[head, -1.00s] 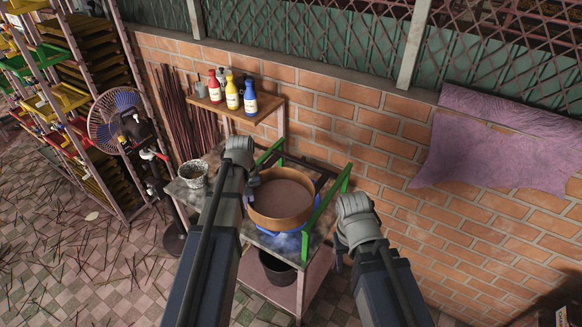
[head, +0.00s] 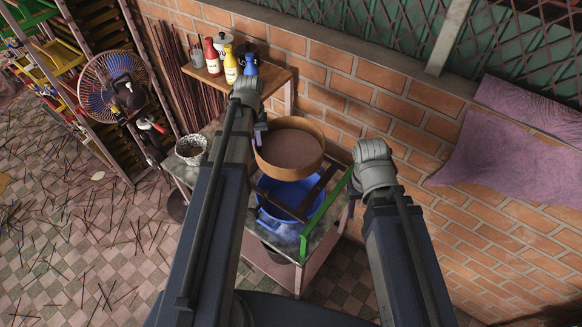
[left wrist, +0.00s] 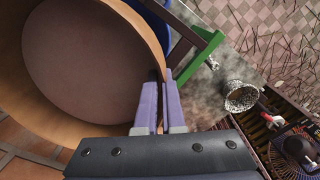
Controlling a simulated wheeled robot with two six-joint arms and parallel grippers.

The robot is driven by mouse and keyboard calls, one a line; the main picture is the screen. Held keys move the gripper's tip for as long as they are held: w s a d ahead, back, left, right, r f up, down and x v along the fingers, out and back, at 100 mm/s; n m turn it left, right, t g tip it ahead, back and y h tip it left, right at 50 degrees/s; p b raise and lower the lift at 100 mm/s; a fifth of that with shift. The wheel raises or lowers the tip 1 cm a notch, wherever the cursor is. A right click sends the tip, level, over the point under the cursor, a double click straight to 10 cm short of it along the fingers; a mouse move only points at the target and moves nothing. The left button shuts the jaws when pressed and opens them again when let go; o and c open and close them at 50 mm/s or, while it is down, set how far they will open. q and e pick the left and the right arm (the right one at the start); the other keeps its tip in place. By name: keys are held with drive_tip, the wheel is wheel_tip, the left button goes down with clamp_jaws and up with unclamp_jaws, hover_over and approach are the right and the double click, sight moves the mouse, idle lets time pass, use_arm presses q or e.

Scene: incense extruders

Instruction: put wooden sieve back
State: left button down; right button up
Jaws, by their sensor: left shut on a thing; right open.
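The round wooden sieve (head: 290,168) has a tan rim and a brownish mesh. It is held up above the workbench, a little behind the blue basin (head: 275,203). My left gripper (head: 260,132) is shut on its rim at the left side; in the left wrist view the gripper's purple fingers (left wrist: 160,98) pinch the rim of the sieve (left wrist: 95,60). A frame with green rails (head: 322,217) and dark bars stands over the basin; part of it is hidden by the sieve and my left arm. My right gripper (head: 352,190) is open and empty beside the frame's right side.
A wall shelf (head: 277,78) with red, yellow and blue bottles is behind the sieve. A speckled cup (head: 190,150) stands at the bench's left, near a fan (head: 113,84). The brick wall closes off the back.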

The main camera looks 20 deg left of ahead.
use_arm(q)
drive_tip(key=shift+s, duration=0.1)
drive_tip(key=shift+f, duration=0.1)
drive_tip(key=shift+f+b, duration=0.35)
drive_tip(key=shift+b, duration=0.1)
wheel_tip(320, 180, down, 4)
drive_tip(key=b, duration=0.4)
drive_tip(key=shift+f, duration=0.1)
drive_tip(key=shift+f, duration=0.15)
wheel_tip(320, 180, down, 4)
drive_tip(key=b, duration=0.4)
drive_tip(key=shift+f+b, duration=0.1)
drive_tip(key=shift+b, duration=0.25)
drive_tip(key=shift+f, duration=0.1)
